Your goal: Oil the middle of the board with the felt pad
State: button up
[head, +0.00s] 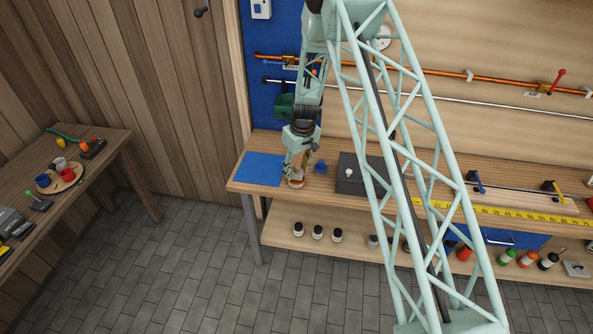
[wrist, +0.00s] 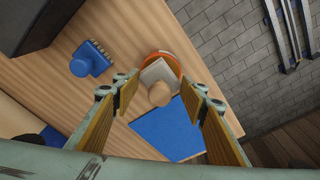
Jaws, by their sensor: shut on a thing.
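My gripper (head: 302,165) is low over the left part of the workbench, its fingers pointing down. In the wrist view its fingers (wrist: 165,98) stand on either side of the round wooden knob of the felt pad (wrist: 158,76), and it is shut on the pad. The pad is a pale block over a round orange-rimmed dish (wrist: 174,60); whether it touches the dish is unclear. A pale board (head: 518,196) seems to lie at the right of the bench, between blue and yellow-black clamps. My arm hides part of the bench before it.
A blue mat (head: 260,169) lies left of my gripper. A blue brush (head: 320,167) and a dark box (head: 350,182) with a white knob stand to its right. A yellow measuring tape (head: 490,214) runs along the front edge. Bottles stand on the shelf below.

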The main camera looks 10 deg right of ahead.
aim_at(296, 164)
jog(key=shift+f+b, duration=0.45)
jog(key=shift+f, duration=0.05)
dwell(0.9)
jog(key=shift+s+f+b, duration=0.15)
jog(key=shift+b, duration=0.35)
dwell(3.2)
jog(key=shift+r+p, duration=0.5)
jog(key=shift+r, duration=3.1)
